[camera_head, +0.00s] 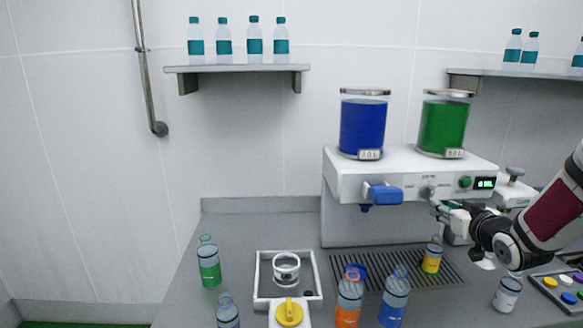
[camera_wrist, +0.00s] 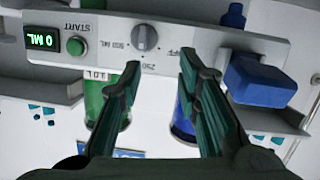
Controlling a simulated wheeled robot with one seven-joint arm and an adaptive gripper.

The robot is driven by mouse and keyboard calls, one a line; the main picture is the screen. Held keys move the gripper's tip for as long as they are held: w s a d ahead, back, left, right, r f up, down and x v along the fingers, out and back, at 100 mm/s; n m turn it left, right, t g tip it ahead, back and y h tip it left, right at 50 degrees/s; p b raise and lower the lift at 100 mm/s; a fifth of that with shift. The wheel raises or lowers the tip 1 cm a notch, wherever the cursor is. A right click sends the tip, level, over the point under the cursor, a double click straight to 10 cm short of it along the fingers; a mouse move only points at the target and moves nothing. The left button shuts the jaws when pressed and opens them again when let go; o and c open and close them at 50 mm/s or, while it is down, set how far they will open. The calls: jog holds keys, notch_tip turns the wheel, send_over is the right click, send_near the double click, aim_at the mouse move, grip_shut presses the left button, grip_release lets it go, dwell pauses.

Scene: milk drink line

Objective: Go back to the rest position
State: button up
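My gripper (camera_head: 439,206) is in front of the dispenser (camera_head: 345,183), near its selector knob (camera_head: 427,191). In the wrist view my gripper (camera_wrist: 160,62) has its two dark green fingers spread apart with nothing between them. That view is upside down and shows the knob (camera_wrist: 145,37) just beyond the fingertips, apart from them. The green start button (camera_wrist: 77,46) and a display (camera_wrist: 42,38) reading 0 ML lie beside it. A blue lever (camera_wrist: 262,82) sits to the other side. My arm comes in from the right in the head view.
Orange (camera_head: 348,300) and blue (camera_head: 394,298) bottles stand in front. A white tray (camera_head: 259,285) holds a clear cup. A white jar (camera_head: 507,294) stands below my arm.

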jog(key=s+a+r+g+h+b, duration=0.1)
jog(key=s+a+r+g, duration=0.2)
jog(key=s+a, duration=0.25)
jog(key=s+a+r+g+h, duration=0.1)
jog(key=s+a+r+g, duration=0.1)
jog(key=s+a+r, duration=0.3)
jog(key=s+a+f+g+y, duration=0.1)
jog(key=s+a, duration=0.2)
jog(key=s, duration=0.4)
jog(key=s+a+f+g, duration=0.1)
jog(key=s+a, duration=0.3)
jog(key=s, duration=0.4)
jog(key=s+a+m+g+y+b, duration=0.1)
jog(key=s+a+g, duration=0.1)
jog(key=s, duration=0.5)
jog(key=shift+s+a+f+g+y, duration=0.3)
jog(key=shift+s+a+f+g, duration=0.1)
jog(key=shift+a, duration=0.45)
jog(key=shift+d, duration=0.1)
